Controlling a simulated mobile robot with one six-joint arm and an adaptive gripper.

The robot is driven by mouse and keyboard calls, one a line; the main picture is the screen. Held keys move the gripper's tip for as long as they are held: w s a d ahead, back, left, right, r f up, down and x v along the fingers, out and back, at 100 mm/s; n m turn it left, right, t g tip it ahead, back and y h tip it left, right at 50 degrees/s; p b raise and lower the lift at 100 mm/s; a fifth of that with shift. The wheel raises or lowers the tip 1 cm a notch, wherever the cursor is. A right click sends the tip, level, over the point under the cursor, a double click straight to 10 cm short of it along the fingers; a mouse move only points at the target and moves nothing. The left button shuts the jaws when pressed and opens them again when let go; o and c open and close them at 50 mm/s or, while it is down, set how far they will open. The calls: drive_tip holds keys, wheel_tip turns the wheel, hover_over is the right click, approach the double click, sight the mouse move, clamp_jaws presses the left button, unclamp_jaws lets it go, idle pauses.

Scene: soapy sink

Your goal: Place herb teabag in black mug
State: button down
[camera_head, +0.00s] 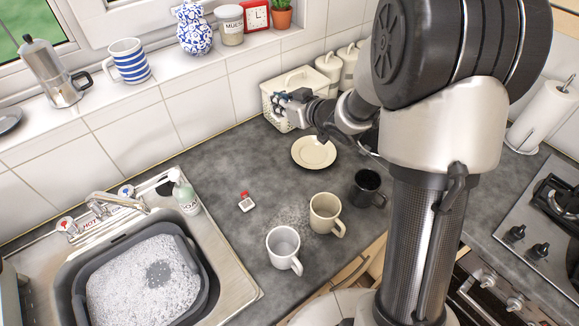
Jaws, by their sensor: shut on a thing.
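The black mug (366,190) stands upright on the grey worktop, right of the cream mug, with its handle to the right. My gripper (281,98) is far from it, up and to the left, in front of the pale lidded basket (306,80). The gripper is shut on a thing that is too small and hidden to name. One small white teabag with a red tag (246,203) lies on the worktop between sink and mugs; its kind cannot be read.
A cream mug (324,212) and a white mug (284,248) stand left of the black mug. A cream plate (314,152) lies between the basket and the mugs. A soapy basin (200,262) sits in the sink, with a soap bottle (186,195) beside it.

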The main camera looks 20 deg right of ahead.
wheel_tip(320, 180, down, 19)
drive_tip(key=b, duration=0.6)
drive_tip(key=shift+f, duration=0.1)
drive_tip(key=shift+f+b, duration=0.2)
drive_tip(key=shift+b, duration=0.15)
drive_tip(key=c, duration=1.8)
unclamp_jaws()
drive_tip(key=shift+o, duration=0.2)
drive_tip(key=shift+r, duration=0.1)
